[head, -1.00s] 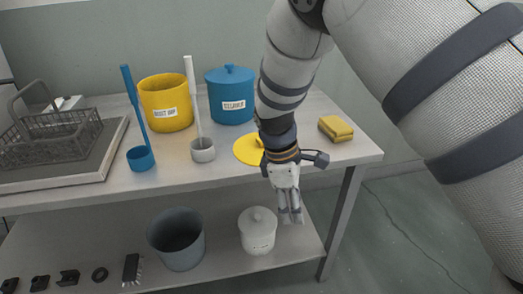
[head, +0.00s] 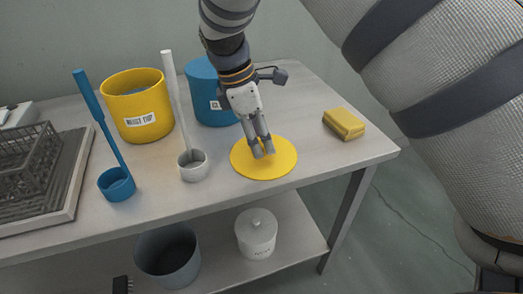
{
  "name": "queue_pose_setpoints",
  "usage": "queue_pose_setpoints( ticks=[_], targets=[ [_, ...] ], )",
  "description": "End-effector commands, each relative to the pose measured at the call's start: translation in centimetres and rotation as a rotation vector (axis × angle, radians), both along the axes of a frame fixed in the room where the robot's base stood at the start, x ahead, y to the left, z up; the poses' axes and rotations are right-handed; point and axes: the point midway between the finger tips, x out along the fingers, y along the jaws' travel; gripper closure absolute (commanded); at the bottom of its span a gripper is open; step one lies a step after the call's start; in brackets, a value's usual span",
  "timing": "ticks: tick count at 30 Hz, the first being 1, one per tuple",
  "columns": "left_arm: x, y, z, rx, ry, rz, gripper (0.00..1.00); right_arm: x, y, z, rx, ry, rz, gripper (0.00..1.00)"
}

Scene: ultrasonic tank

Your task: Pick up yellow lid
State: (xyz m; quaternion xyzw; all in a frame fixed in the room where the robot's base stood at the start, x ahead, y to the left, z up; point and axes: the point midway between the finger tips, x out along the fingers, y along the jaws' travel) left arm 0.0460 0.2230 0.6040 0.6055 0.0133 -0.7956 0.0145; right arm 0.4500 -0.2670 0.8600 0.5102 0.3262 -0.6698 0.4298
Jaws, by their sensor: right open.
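The yellow lid (head: 276,167) is a flat round disc lying on the table top, right of the white ladle. My right gripper (head: 264,153) is over the lid, pointing down, with its fingertips at the lid's middle. It is open; the fingers hide the middle of the lid, and I cannot tell whether they touch it. The yellow pot (head: 138,108) stands at the back without a lid and bears a label. My left gripper is out of view.
A blue pot (head: 205,95) stands behind my right arm. A white ladle (head: 193,166) and a blue ladle (head: 117,186) stand left of the lid. A yellow sponge-like block (head: 344,124) lies to the right. A wire basket (head: 28,157) is far left. A grey bucket (head: 166,258) and white lidded pot (head: 256,234) are below.

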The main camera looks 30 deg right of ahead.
Motion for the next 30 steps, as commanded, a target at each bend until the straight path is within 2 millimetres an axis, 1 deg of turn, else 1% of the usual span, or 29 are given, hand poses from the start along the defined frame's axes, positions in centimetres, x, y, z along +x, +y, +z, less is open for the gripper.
queue_pose_setpoints(
  ticks=[1,3,10,11,12,14,15,16,17,26,29,30],
  targets=[
    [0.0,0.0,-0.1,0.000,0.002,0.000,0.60,-0.2,-0.3,-1.0,-0.001,0.005,-0.002,0.53],
    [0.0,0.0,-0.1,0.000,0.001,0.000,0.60,-0.3,-0.5,-1.6,-0.002,0.001,-0.001,0.53],
    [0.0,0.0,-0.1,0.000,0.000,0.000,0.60,-0.3,-0.5,-1.8,0.000,-0.002,-0.002,0.53],
    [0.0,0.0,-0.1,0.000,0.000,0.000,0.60,-0.3,-0.5,-1.8,0.000,-0.002,-0.002,0.58],
    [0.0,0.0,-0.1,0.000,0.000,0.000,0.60,-0.3,-0.5,-1.8,0.000,-0.002,-0.002,0.67],
    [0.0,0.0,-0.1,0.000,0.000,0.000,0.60,-0.3,-0.5,-1.8,0.000,-0.002,-0.002,0.80],
    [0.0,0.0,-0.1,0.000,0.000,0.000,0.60,-0.3,-0.5,-1.8,-0.001,-0.001,-0.002,0.89],
    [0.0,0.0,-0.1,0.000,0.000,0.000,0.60,-0.3,-0.5,-1.8,-0.001,-0.001,-0.002,0.96],
    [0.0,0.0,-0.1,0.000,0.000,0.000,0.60,-0.3,-0.5,-1.8,0.000,-0.002,-0.002,1.00],
    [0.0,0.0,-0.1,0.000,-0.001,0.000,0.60,-0.2,-0.5,-1.7,0.000,-0.003,-0.001,1.00],
    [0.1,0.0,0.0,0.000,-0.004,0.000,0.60,-0.2,-0.5,-0.9,0.000,-0.005,-0.001,1.00],
    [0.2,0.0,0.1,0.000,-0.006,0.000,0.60,-0.2,-0.5,-0.3,0.000,-0.005,-0.001,1.00]
  ],
)
